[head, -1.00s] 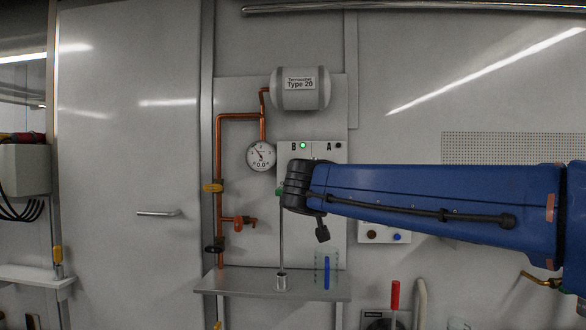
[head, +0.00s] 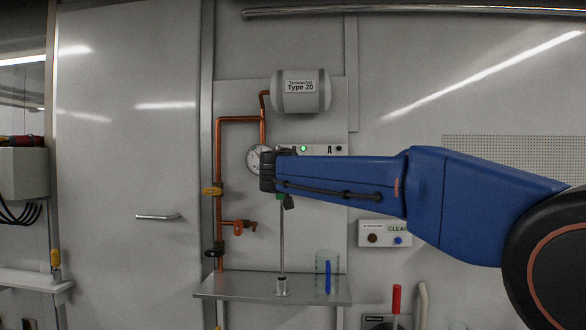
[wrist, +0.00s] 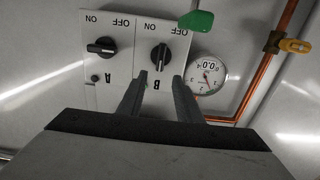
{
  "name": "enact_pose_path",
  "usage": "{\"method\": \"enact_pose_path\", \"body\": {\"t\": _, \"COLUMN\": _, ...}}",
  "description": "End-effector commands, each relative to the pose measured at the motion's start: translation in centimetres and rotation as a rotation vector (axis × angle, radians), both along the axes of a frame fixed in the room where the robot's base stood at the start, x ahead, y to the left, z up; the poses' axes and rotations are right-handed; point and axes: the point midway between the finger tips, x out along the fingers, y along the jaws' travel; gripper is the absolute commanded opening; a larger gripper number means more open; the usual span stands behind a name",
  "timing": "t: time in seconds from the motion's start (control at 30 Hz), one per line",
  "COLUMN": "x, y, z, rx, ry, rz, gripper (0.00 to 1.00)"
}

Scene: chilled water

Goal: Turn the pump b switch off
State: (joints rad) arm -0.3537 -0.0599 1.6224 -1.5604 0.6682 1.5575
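In the wrist view, which shows the panel upside down, the pump B switch (wrist: 159,57) is a black rotary knob on a white plate marked ON and OFF. Its grip stands roughly upright in the picture, slightly tilted. The similar A switch (wrist: 102,47) is to its left, its grip roughly sideways. My gripper (wrist: 160,77) is open and empty, its two fingers pointing at the B plate just short of the knob. I cannot tell whether they touch it. In the head view my gripper and arm hide both knobs. A green lamp (head: 303,148) is lit on the panel top.
A gauge (wrist: 207,72) and copper pipe (wrist: 281,30) lie beside the B plate. A green handle (wrist: 197,20) stands close to its corner. A tall rod (head: 282,240) rises from the shelf (head: 240,284); a glass with a blue item (head: 327,276) stands nearby.

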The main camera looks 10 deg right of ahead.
Motion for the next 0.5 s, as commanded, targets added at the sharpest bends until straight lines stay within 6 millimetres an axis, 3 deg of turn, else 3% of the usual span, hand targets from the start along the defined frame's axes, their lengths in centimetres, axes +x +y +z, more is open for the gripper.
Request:
{"method": "enact_pose_path", "body": {"t": 0.23, "x": 4.2, "y": -1.4, "z": -0.1, "rx": 0.000, "ry": 0.001, "rz": -0.002, "gripper": 0.32}}
{"method": "enact_pose_path", "body": {"t": 0.5, "x": 7.0, "y": -2.3, "z": 0.0, "rx": 0.000, "ry": 0.000, "rz": 0.000, "gripper": 0.32}}
